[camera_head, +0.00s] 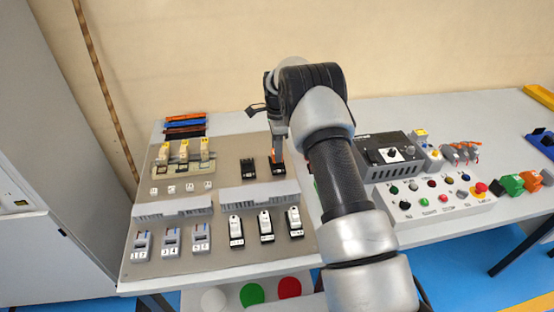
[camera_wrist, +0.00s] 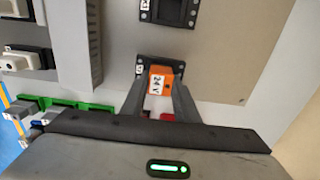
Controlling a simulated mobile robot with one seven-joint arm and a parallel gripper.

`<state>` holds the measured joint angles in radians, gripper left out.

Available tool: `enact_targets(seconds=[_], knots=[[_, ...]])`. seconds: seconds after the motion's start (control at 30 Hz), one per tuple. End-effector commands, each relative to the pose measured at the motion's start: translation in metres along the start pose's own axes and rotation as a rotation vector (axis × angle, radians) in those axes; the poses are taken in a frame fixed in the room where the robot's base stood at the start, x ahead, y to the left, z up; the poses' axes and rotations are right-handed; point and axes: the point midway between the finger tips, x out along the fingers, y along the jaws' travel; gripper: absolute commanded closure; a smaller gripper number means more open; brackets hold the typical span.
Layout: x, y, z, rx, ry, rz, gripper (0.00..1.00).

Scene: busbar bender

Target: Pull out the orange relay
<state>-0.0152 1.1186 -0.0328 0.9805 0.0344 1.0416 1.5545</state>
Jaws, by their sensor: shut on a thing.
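The orange relay (camera_wrist: 161,80), marked "24 V", stands at a black socket (camera_wrist: 147,62) in the wrist view. My gripper (camera_wrist: 160,92) is shut on the relay, with one finger on each side of it. In the head view my gripper (camera_head: 276,150) reaches down to the black socket (camera_head: 279,169) on the grey-brown panel, and a sliver of orange shows between the fingers. I cannot tell whether the relay is fully seated or partly raised.
An empty-looking black socket (camera_head: 248,169) lies left of the relay. A grey cable duct (camera_head: 260,195) and white breakers (camera_head: 265,226) are in front. A control box (camera_head: 435,200) stands to the right. The wall (camera_head: 220,50) is behind the table.

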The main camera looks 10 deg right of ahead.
Motion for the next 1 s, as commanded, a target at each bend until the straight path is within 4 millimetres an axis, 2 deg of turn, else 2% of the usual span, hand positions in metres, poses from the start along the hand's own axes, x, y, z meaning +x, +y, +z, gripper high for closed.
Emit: enact_targets(seconds=[1.0], knots=[[-0.023, 0.0, 0.0, 0.0, 0.0, 0.0, 0.99]])
